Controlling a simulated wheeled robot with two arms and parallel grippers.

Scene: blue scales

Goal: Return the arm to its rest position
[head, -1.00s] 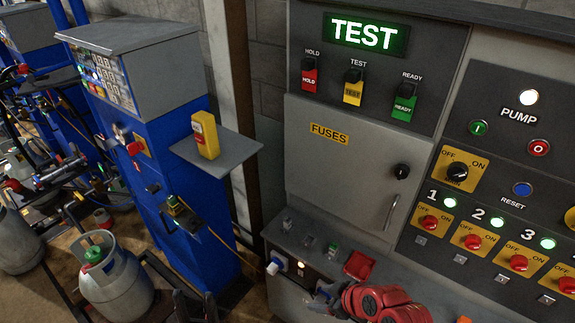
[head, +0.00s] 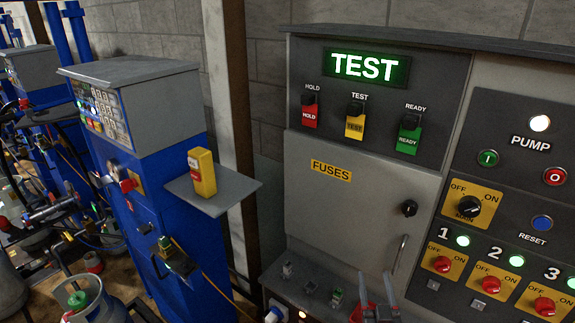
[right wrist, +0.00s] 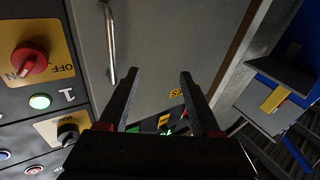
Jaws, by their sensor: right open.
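My right gripper (head: 377,300) shows at the bottom edge of the head view, in front of the lower part of the grey fuse cabinet door (head: 345,225). Its two fingers point up and stand apart, with nothing between them. In the right wrist view the open fingers (right wrist: 158,82) also show empty, with the cabinet door and its handle (right wrist: 110,45) beyond them. The rest of the right arm is below the head view. My left gripper is not in view.
A control panel with a lit TEST sign (head: 366,66) and red knobs (head: 442,264) stands at the right. A blue scale cabinet (head: 165,190) with a grey shelf (head: 232,192) holding a yellow device (head: 202,172) is at the left. A gas cylinder (head: 95,303) stands lower left.

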